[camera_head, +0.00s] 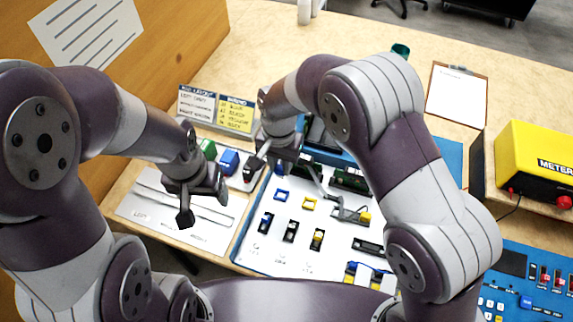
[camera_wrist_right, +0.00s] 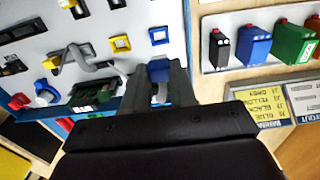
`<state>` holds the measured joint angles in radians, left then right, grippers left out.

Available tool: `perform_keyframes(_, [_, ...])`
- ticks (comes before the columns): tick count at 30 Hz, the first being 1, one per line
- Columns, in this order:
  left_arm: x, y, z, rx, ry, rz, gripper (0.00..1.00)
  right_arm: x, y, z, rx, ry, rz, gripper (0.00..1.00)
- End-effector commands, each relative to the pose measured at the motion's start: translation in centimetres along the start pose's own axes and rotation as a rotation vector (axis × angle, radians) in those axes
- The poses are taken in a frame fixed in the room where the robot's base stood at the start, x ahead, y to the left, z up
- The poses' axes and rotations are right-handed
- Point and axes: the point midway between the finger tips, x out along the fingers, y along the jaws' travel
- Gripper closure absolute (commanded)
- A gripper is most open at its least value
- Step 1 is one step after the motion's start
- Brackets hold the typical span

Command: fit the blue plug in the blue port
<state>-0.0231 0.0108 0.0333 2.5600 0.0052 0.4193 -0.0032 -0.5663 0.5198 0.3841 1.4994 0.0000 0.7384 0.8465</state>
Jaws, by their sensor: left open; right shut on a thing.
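My right gripper (camera_wrist_right: 160,88) is shut on a small blue plug (camera_wrist_right: 159,70), whose blue end shows between the fingertips in the right wrist view. In that view the blue port (camera_wrist_right: 157,36), a square blue frame on the white panel, lies just beyond the fingertips, apart from the plug. In the head view the blue port (camera_head: 281,195) is below and slightly right of my right gripper (camera_head: 272,162), where the wrist partly hides the plug. My left gripper (camera_head: 204,203) is open and empty, left of the panel.
The white panel (camera_head: 250,252) carries a yellow port (camera_head: 309,203), several small sockets and a grey cable with a yellow plug (camera_head: 365,217). Green (camera_wrist_right: 293,43), blue (camera_wrist_right: 254,45) and black (camera_wrist_right: 219,50) blocks stand beside it. A yellow meter (camera_head: 540,155) stands at right.

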Motion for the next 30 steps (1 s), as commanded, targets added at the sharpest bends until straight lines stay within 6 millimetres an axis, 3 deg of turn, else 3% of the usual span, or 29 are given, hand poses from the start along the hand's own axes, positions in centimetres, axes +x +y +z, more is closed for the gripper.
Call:
perform_keyframes(11, [0.1, 0.0, 0.0, 0.000, 0.000, 0.000, 0.30, 0.2, 0.0, 0.0, 0.000, 0.000, 0.000, 1.00])
perform_keyframes(30, [2.4, 0.0, 0.3, 0.000, 0.000, 0.000, 0.30, 4.4, 0.0, 0.0, 0.000, 0.000, 0.000, 1.00])
